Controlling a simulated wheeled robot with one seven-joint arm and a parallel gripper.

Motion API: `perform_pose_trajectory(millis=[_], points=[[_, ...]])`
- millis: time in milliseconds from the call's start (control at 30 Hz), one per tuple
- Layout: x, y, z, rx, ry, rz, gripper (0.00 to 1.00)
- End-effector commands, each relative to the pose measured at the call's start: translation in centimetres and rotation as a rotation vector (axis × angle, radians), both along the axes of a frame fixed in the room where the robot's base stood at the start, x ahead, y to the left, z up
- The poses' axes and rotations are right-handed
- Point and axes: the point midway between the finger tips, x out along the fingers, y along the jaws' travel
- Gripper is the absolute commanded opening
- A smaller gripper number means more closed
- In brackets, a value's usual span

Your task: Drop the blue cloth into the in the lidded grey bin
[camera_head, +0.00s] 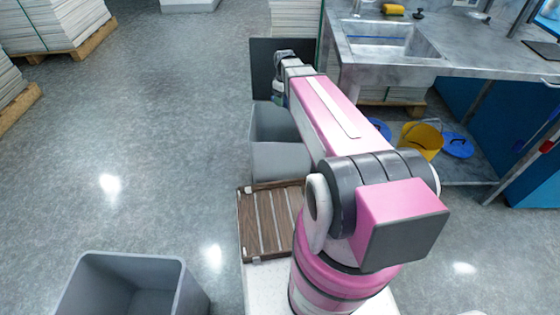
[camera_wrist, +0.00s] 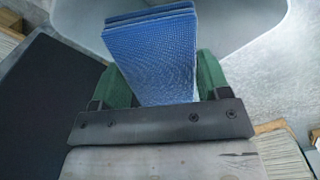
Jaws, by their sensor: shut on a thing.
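The folded blue cloth (camera_wrist: 152,50) is held between the green fingers of my gripper (camera_wrist: 165,78) in the wrist view. A grey bin (camera_wrist: 243,22) lies beyond and below the cloth there, and the cloth overlaps its opening in the picture. In the head view, the grey bin (camera_head: 281,163) stands left of my arm, with a dark upright panel (camera_head: 264,62) at its far side. I cannot tell whether that panel is its lid. My gripper (camera_head: 281,92) is at the arm's far end, near the bin's far side and mostly hidden. The cloth is hardly visible there.
A second, open grey bin (camera_head: 135,285) stands in front at the left. A wooden slatted rack (camera_head: 268,222) is nearer than the first bin. A sink counter (camera_head: 455,58) and a yellow bucket (camera_head: 421,139) are at the right.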

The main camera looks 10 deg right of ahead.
Motion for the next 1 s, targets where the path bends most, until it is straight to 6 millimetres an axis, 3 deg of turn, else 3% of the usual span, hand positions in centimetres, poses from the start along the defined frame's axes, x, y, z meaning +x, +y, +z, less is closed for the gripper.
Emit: perform_pose_trajectory(millis=[200,567,1000], points=[[0.9,0.0,-3.6,0.0,0.001,0.096,0.47],[1.1,0.0,-5.4,0.0,0.001,0.127,0.47],[1.1,0.0,-9.8,0.0,0.001,0.125,0.47]])
